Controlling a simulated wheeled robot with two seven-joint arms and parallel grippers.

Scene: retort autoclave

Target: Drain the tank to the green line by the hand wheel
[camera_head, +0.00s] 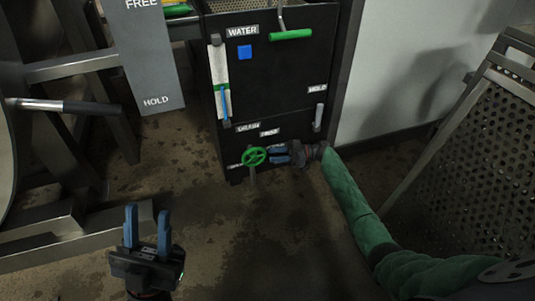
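The tank is a black cabinet (285,75) marked WATER, top centre. Its left front edge carries a white sight gauge (218,62) with a green line (222,86) and a blue column (225,103). The column's top is close to the green line; the exact gap is too small to tell. The green hand wheel (254,156) is low on the cabinet front. My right gripper (271,153) is at the wheel's right rim, fingers pointing left; whether they grip the rim is unclear. My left gripper (147,228) is open and empty, lower left, well away from the wheel.
A grey FREE/HOLD plate (150,60) and metal framework (60,235) are left. A perforated metal panel (470,160) is right. The floor (240,235) in the middle is clear.

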